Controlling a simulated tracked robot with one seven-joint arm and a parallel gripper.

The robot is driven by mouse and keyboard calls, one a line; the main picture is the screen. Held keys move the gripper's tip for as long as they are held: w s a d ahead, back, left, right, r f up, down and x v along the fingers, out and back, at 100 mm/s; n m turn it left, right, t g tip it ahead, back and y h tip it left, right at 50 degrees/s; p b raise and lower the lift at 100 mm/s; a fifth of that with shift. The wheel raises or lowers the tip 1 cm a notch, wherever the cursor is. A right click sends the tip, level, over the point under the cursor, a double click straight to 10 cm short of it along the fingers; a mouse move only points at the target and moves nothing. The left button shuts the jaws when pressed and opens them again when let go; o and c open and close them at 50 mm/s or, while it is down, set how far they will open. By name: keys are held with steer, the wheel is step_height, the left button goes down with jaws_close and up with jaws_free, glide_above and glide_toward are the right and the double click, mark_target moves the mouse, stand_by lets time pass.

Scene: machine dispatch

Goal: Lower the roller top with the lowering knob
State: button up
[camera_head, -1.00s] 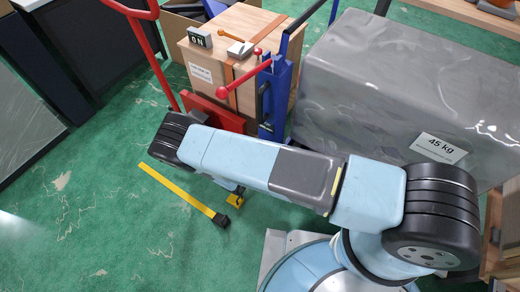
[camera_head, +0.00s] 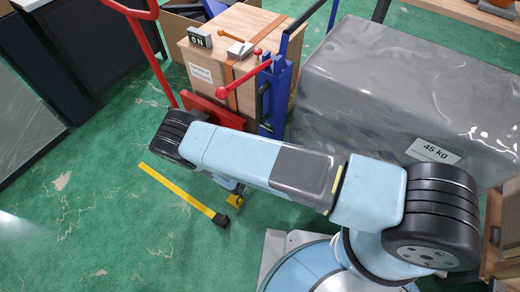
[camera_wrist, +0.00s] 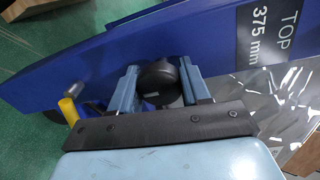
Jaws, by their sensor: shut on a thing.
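In the wrist view, my gripper (camera_wrist: 158,82) has its two fingers closed on either side of a round black knob (camera_wrist: 157,80), touching it. The knob stands in front of a long blue panel (camera_wrist: 215,45) with a label reading "TOP 375 mm" (camera_wrist: 275,28). In the head view, my own arm covers my gripper and the knob. A blue post (camera_head: 274,95) shows beyond my arm, next to the large grey wrapped load (camera_head: 400,85) marked 45 kg. I cannot make out any rollers under the load.
A red hand truck (camera_head: 148,45) with a wooden box (camera_head: 230,60) stands left of the post. A red-knobbed lever (camera_head: 245,76) crosses near the post. A yellow strip (camera_head: 175,188) lies on the green floor, with open floor at left. A yellow grip (camera_wrist: 68,108) is beside my gripper.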

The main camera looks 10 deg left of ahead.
steer(key=o, duration=0.7)
steer(key=shift+s+a+f, duration=0.1)
steer(key=shift+s+f, duration=0.05)
steer(key=shift+f, duration=0.15)
steer(key=o, duration=0.3)
steer(key=shift+r, duration=0.15)
steer(key=v, duration=1.3)
steer(key=shift+s, duration=0.3)
